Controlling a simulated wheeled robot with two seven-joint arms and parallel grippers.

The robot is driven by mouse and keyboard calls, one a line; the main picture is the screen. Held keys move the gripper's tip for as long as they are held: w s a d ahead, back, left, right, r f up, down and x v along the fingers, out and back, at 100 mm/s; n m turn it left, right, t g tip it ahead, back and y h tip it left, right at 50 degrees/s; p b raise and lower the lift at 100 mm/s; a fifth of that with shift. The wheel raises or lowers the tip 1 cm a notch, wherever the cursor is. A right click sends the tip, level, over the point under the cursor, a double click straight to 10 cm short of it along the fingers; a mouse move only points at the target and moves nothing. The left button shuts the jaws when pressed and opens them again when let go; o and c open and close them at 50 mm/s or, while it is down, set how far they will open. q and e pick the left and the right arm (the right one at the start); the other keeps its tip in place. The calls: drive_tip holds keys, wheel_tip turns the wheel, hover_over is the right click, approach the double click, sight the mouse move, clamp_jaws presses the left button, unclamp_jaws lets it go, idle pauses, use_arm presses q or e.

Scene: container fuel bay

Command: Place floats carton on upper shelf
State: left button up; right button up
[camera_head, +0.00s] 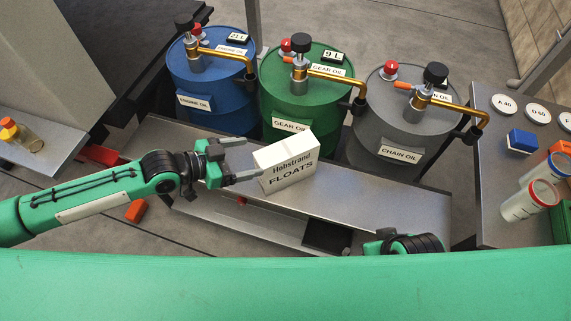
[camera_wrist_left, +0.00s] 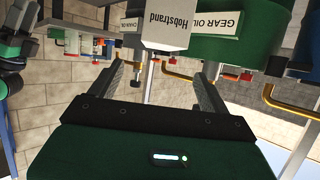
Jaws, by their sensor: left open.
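The white floats carton (camera_head: 287,165), lettered "Hobstrand FLOATS", stands on a grey metal surface (camera_head: 390,205) in front of the drums. My left gripper (camera_head: 243,160) is open just left of the carton, fingers pointing at it, with nothing held. In the left wrist view the carton (camera_wrist_left: 165,28) appears ahead, beyond the two spread fingers (camera_wrist_left: 163,88), and its upper part in that picture is cut off. I cannot tell which surface is the upper shelf. Part of my right arm shows at the bottom of the head view; its fingertips cannot be made out.
Blue (camera_head: 210,85), green (camera_head: 298,90) and grey (camera_head: 410,115) oil drums with pumps and brass spouts stand behind the surface. A right-hand bench (camera_head: 488,205) holds containers and labelled discs. A left ledge (camera_head: 50,165) holds a jar. The surface right of the carton is clear.

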sight(285, 149)
use_arm(q)
drive_tip(key=shift+x, duration=5.1)
drive_tip(key=shift+w+r, duration=0.1)
drive_tip(key=shift+c, duration=0.4)
clamp_jaws()
drive_tip(key=shift+r, duration=0.1)
